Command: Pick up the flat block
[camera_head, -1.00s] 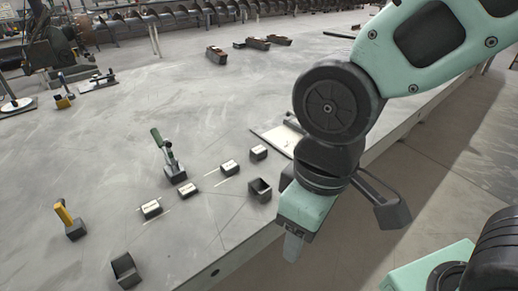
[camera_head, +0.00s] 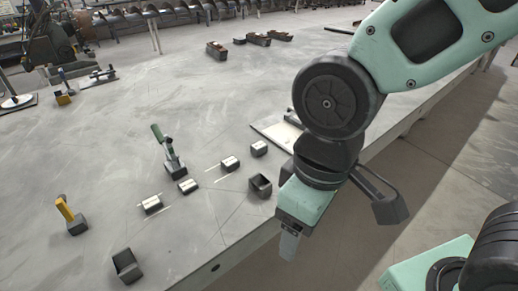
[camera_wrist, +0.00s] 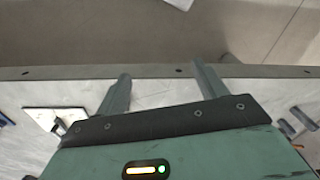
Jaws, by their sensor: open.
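Several small dark blocks with pale tops lie on the grey table. They include a front-left one (camera_head: 150,204), a middle one (camera_head: 188,186), one farther right (camera_head: 230,163) and a plain-looking one (camera_head: 258,149). I cannot tell which of them is the flat block. My gripper (camera_head: 289,245) points down just off the table's front edge, right of and nearer than the blocks. In the wrist view my gripper (camera_wrist: 161,84) has its two fingers spread apart, with nothing between them. None of these blocks shows clearly in the wrist view.
Hollow dark boxes stand near the front edge (camera_head: 260,186) and at front left (camera_head: 127,265). A green-handled tool (camera_head: 168,150) and a yellow-handled tool (camera_head: 66,213) stand upright. A pale plate (camera_head: 275,133) lies behind my arm. Much of the table's middle is bare.

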